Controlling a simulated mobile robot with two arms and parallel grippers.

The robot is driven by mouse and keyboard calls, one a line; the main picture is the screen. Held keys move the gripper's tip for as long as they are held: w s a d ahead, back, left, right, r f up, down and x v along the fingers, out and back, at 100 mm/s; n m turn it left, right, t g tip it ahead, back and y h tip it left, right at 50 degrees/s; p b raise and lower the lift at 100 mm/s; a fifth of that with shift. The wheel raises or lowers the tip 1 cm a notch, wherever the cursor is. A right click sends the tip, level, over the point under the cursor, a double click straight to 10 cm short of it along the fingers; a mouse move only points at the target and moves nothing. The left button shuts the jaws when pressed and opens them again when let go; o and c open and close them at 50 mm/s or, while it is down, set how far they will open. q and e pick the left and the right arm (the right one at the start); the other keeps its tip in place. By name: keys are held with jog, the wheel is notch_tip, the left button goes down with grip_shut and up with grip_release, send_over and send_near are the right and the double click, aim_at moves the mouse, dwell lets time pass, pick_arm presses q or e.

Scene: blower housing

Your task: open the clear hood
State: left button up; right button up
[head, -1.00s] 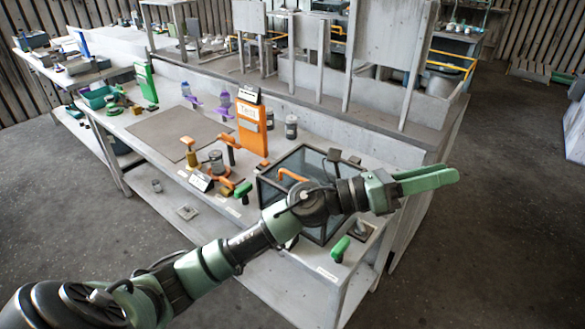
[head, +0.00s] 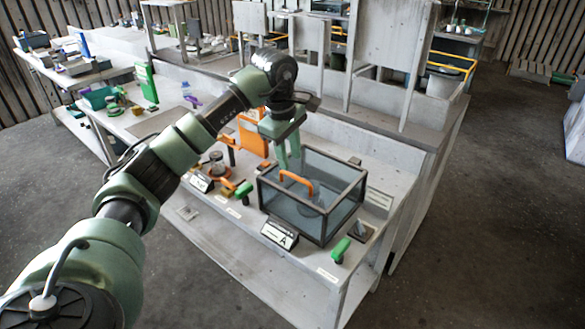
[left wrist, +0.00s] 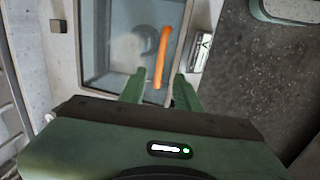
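The clear hood (head: 338,215) is a see-through box with a dark frame, sitting shut on the bench. Its orange handle (head: 298,181) arches over the top; it also shows in the left wrist view (left wrist: 162,52). My left gripper (head: 288,162) points down just above the handle's far left end. Its fingers (left wrist: 160,92) are apart, with the handle's near end appearing between them in the left wrist view; I cannot tell whether they touch it. My right gripper is not in view.
A sign marked A (head: 280,233) stands before the hood. An orange board (head: 252,137) stands behind my arm. The concrete floor to the right is clear.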

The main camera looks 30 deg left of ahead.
aim_at(293, 177)
pick_arm(q)
jog(key=shift+w+f+p, duration=0.15)
jog(key=shift+w+f, duration=0.05)
jog(key=shift+f, duration=0.65)
jog(key=shift+w+f+p, duration=0.1)
jog(key=shift+w+f, duration=0.05)
jog(key=shift+f, duration=0.75)
jog(key=shift+w+f+p, duration=0.15)
jog(key=shift+w+f, duration=0.05)
jog(key=shift+f, duration=0.65)
grip_shut()
jog(key=shift+d, duration=0.1)
